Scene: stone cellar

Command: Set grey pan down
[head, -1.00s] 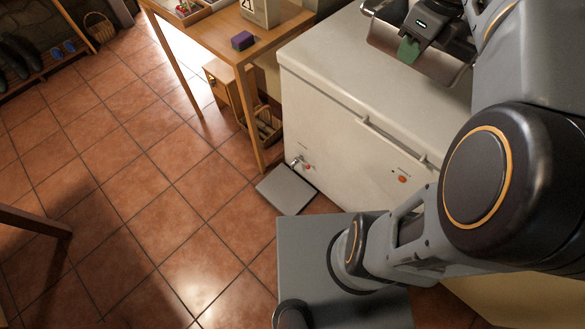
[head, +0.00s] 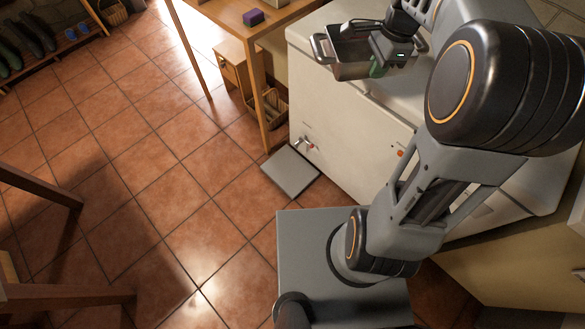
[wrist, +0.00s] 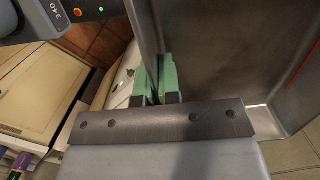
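The grey pan (head: 349,55) is a metal pan with deep walls and a loop handle at its left end. It is up in front of the white chest freezer's (head: 345,118) top left part in the head view. My gripper (head: 377,67), with green finger pads, is shut on the pan's near wall. In the wrist view the green pads of my gripper (wrist: 156,80) pinch the thin wall, and the grey pan's inside (wrist: 215,55) fills the right. The pan's underside is hidden, so I cannot tell whether it touches the lid.
A wooden table (head: 229,14) with a purple block (head: 253,17) stands left of the freezer. A grey flat plate (head: 290,172) lies on the tiled floor below the freezer's tap. Wooden legs (head: 40,185) show at the left edge. The tiles between are clear.

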